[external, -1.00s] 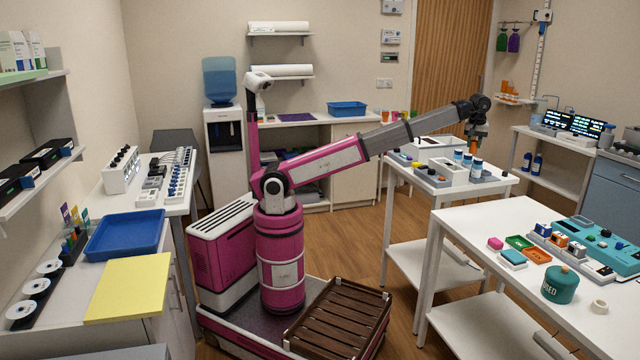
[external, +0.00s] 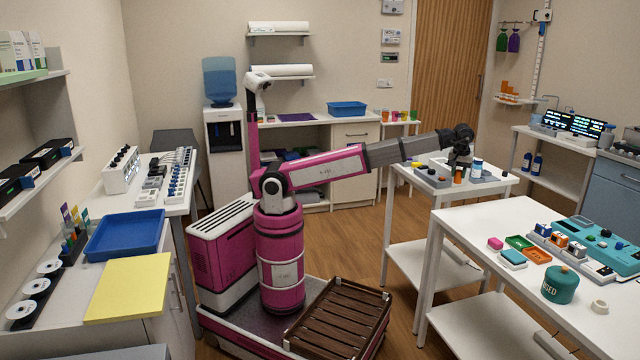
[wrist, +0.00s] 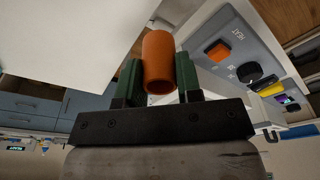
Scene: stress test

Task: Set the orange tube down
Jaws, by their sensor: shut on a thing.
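The orange tube (wrist: 158,62) is between the two dark green fingers of my gripper (wrist: 158,85) in the wrist view. My gripper is shut on it. In the external view my gripper (external: 460,160) is low over the middle white table (external: 492,188), and the tube (external: 459,175) shows as a small orange piece below it. I cannot tell whether the tube's lower end touches anything.
A grey block with coloured knobs (external: 431,177) stands left of the tube; its panel (wrist: 232,60) shows close by in the wrist view. The nearer white table (external: 470,225) has a clear left part.

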